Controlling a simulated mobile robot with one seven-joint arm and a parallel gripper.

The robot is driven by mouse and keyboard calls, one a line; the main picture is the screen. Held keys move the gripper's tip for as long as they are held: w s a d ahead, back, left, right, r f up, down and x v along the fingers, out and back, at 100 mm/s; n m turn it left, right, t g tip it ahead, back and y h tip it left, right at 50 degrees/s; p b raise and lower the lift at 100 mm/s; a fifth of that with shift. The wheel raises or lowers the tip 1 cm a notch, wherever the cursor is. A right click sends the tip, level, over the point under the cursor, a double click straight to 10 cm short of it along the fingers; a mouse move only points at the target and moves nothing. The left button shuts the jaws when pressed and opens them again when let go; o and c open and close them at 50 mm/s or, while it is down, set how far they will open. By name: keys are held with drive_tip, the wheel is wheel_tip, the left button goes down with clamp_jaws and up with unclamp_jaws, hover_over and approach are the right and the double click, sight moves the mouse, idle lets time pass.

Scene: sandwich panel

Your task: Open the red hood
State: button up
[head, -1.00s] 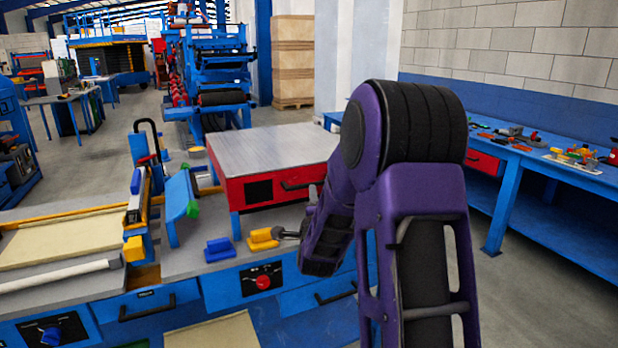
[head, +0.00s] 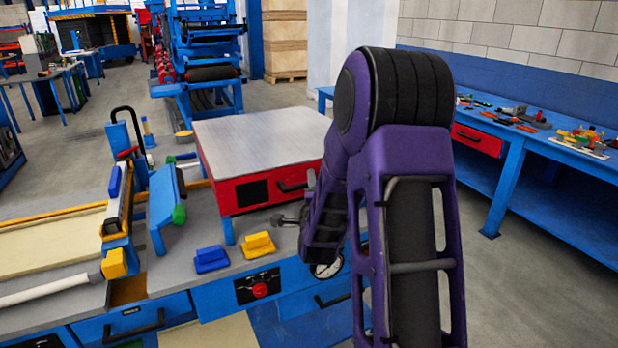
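The red hood (head: 237,190) is a low red box with a flat grey metal top. It stands on blue legs on the bench and looks shut. A black bar handle (head: 293,187) is on its front, toward the right. My purple and black arm reaches up and bends down at the hood's right front corner, covering part of that corner. A small grey part (head: 310,180) shows between the arm and the handle's right end; I cannot tell whether it belongs to my gripper. The fingers cannot be made out, nor any contact with the handle.
A blue block (head: 211,259) and a yellow block (head: 258,244) sit on the bench before the hood. A dark knobbed rod (head: 285,220) lies close to my arm. A blue and yellow mechanism (head: 118,210) stands left. A blue workbench (head: 530,150) with tools is right.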

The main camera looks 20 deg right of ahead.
drive_tip(key=shift+w, duration=0.1)
clamp_jaws()
idle(0.3)
idle(1.2)
